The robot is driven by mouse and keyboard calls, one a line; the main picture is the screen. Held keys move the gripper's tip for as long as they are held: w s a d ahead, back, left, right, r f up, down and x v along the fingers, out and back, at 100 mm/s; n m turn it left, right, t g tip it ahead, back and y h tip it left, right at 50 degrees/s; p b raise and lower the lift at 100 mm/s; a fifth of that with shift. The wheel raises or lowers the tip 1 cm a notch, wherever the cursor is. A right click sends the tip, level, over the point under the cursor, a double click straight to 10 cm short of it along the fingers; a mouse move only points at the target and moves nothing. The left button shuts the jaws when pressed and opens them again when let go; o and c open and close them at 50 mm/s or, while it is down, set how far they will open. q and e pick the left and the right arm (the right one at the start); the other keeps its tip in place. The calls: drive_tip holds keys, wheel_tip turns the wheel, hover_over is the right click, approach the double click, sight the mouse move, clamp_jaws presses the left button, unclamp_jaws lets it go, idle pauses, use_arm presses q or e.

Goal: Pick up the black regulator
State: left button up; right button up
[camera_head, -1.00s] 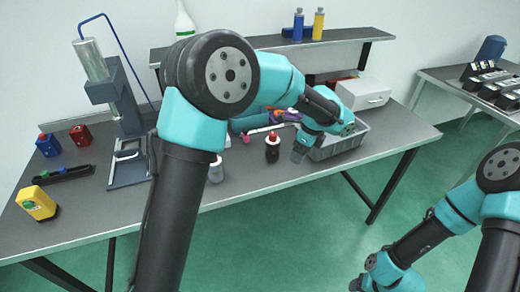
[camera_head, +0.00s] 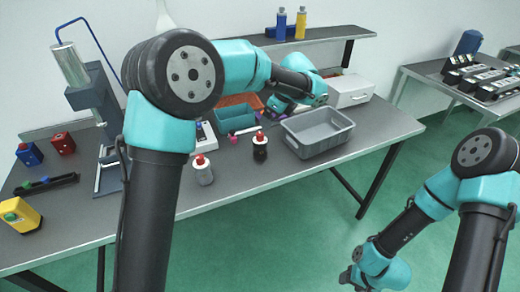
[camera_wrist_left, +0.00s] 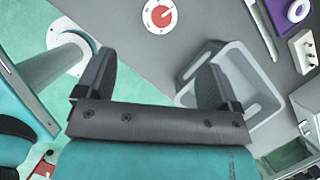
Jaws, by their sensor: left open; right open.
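A black upright regulator (camera_head: 260,148) with a red knob stands on the grey table, left of the grey bin (camera_head: 318,153). A similar pale one (camera_head: 203,172) with a red top stands to its left. My left gripper (camera_head: 273,112) is above the table behind the black regulator, apart from it, its fingers hard to make out. In the left wrist view its two fingers (camera_wrist_left: 155,85) are wide apart and empty. A white round dial with a red knob (camera_wrist_left: 160,15) shows beyond them; I cannot tell which regulator it is. My right gripper (camera_head: 350,279) is open over the floor.
A teal bin (camera_head: 235,118) and a white box (camera_head: 348,91) are towards the back. A stand with a cylinder (camera_head: 95,100) is at left, near blue (camera_head: 28,155), red (camera_head: 63,143) and yellow (camera_head: 22,217) blocks. The front right table edge is clear.

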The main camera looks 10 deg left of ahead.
sight(260, 140)
use_arm(q)
drive_tip(key=x, duration=0.8)
drive_tip(key=shift+f, duration=0.1)
drive_tip(key=shift+x, duration=2.65)
drive_tip(key=shift+d, duration=0.15)
drive_tip(key=shift+c, duration=0.4)
drive_tip(key=c, duration=1.1)
